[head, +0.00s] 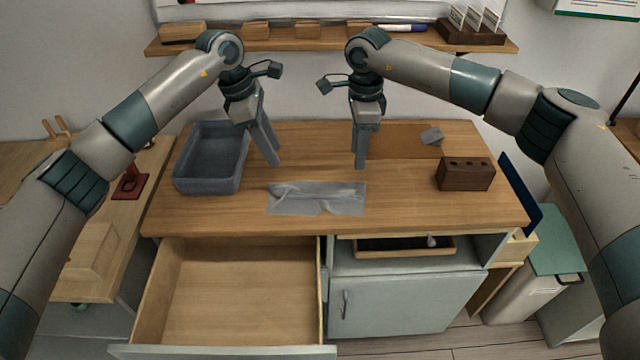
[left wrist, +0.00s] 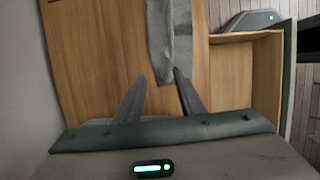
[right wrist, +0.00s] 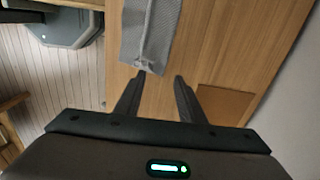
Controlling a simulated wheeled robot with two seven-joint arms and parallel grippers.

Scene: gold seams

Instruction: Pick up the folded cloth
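A grey cloth (head: 317,199) lies flat and slightly wrinkled on the wooden worktop, near its front edge above the open drawer. It also shows in the left wrist view (left wrist: 170,45) and in the right wrist view (right wrist: 148,35). My left gripper (head: 272,163) is open and empty above the worktop, behind and left of the cloth, beside the grey bin. My right gripper (head: 360,165) is behind the right end of the cloth, apart from it. The right wrist view shows its fingers (right wrist: 157,92) open with nothing between them.
A grey bin (head: 208,187) stands at the left of the worktop. The drawer (head: 235,295) is open and empty. A shelf (head: 290,44) hangs behind my arms.

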